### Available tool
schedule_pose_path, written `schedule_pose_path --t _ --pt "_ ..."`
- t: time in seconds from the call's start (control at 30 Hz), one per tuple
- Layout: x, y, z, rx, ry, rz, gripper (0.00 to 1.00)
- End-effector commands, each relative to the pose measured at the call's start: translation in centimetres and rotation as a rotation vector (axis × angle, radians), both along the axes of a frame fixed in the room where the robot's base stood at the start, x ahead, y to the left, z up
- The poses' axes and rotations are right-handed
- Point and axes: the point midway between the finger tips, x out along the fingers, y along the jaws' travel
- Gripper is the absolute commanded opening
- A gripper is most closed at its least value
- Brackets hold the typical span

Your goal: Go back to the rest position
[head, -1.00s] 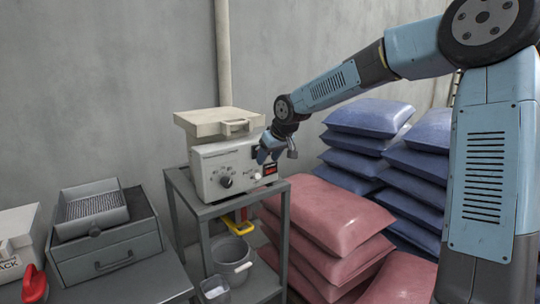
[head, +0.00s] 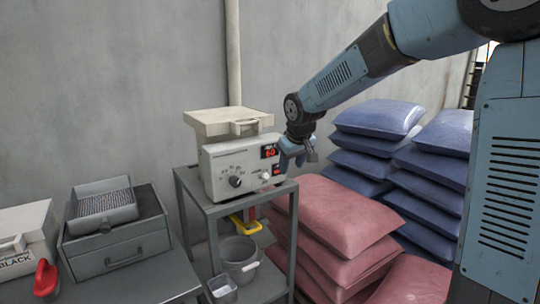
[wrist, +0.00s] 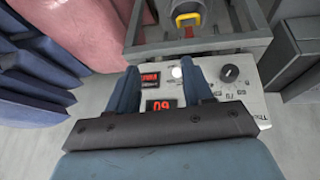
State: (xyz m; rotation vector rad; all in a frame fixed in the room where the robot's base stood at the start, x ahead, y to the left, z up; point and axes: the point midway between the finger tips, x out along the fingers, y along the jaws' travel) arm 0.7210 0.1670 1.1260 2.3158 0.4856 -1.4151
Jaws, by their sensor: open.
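My gripper (head: 298,153) hangs in front of the right end of a beige control box (head: 222,168) on a grey metal stand (head: 221,208). In the wrist view my gripper (wrist: 164,72) has its two blue fingers spread, with nothing between them. The box's face (wrist: 215,85) shows behind the fingers, with a dark knob (wrist: 230,73), a white button (wrist: 176,72) and red lit displays. Whether a finger touches the box, I cannot tell.
Red sacks (head: 330,215) and blue sacks (head: 375,120) are stacked right of the stand. A grey bucket (head: 238,258) stands on its lower shelf. A grey drawer unit (head: 115,245) with a tray (head: 102,205) sits at left. The wall behind is bare except for a pipe (head: 233,50).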

Motion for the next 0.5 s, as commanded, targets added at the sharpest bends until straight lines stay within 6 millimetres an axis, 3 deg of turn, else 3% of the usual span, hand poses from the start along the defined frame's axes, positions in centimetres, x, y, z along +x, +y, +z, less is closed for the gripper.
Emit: schedule_pose_path --t 0.5 --pt "-12.6 -7.8 4.0 -0.128 -0.008 -0.231 0.51"
